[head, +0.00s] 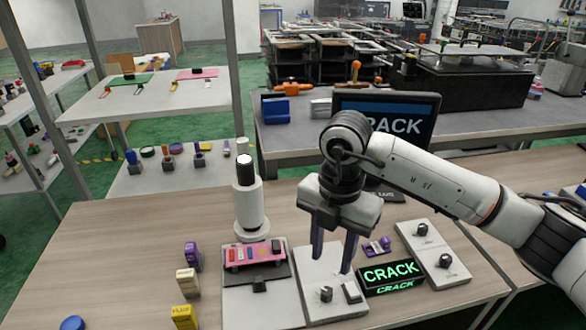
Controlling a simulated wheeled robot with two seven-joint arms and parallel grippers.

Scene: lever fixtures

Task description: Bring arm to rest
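My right arm comes in from the right and bends down at a dark wrist joint. My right gripper (333,258) points down over a white fixture plate (318,268). Its two dark purple fingers are spread apart and nothing shows between them. The plate bears a dark knob (326,294) and a light grey rocker-like block (352,292), both a little below the fingertips in the picture. I cannot tell whether the fingertips touch the plate. My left gripper is not in view.
A white cylinder with a black top (247,200) and a pink switch panel (254,255) stand left of the gripper. A glowing CRACK sign (391,276) and another knob plate (436,255) are on the right. A monitor (400,118) stands behind. The wooden tabletop's left part is mostly clear.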

